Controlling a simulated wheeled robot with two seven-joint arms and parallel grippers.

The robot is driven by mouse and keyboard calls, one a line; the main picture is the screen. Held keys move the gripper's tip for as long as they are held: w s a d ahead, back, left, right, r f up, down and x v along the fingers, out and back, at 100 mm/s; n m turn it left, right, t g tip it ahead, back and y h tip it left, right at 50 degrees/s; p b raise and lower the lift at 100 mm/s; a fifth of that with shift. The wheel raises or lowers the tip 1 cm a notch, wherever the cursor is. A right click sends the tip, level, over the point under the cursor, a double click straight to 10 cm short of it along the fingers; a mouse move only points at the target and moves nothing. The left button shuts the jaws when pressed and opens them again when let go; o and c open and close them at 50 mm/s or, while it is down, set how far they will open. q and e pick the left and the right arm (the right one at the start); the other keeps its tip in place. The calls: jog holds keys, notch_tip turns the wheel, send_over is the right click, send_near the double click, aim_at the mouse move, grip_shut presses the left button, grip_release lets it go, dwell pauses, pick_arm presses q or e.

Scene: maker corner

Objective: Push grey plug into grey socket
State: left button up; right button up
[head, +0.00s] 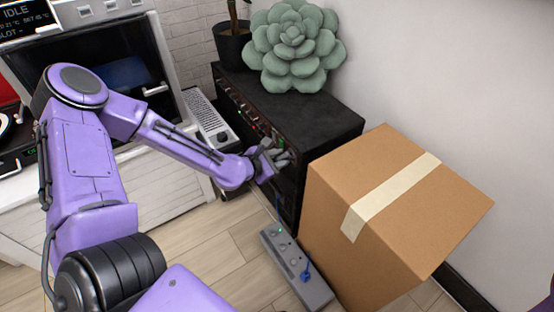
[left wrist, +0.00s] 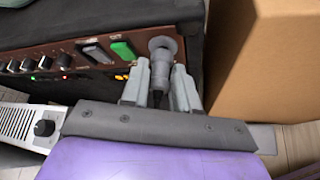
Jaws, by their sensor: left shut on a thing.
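My left gripper (head: 272,160) is at the front panel of the black amplifier-like box (head: 315,125). In the left wrist view, the fingers of my left gripper (left wrist: 162,88) are shut on the grey plug (left wrist: 161,62), one on each side of its body. The plug points at the brown panel, and its far end is at or very close to the panel beside a green switch. The grey socket is hidden behind the plug, so I cannot tell how deep the plug sits. My right gripper is not in view.
A cardboard box (head: 390,200) stands close to the right of the gripper. A grey power strip (head: 295,265) with a blue plug lies on the floor below. A keyboard-like device (head: 210,125) is to the left. A succulent-shaped cushion (head: 293,45) sits on the black box.

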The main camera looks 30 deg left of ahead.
pick_arm(q)
jog(key=shift+w+d, duration=0.15)
jog(key=shift+w, duration=0.25)
jog(key=o, duration=1.1)
jog(key=shift+c, duration=0.2)
jog(key=p+v, duration=0.6)
jog(key=v, duration=0.4)
jog(key=shift+s, duration=0.2)
jog(key=shift+r, duration=0.1)
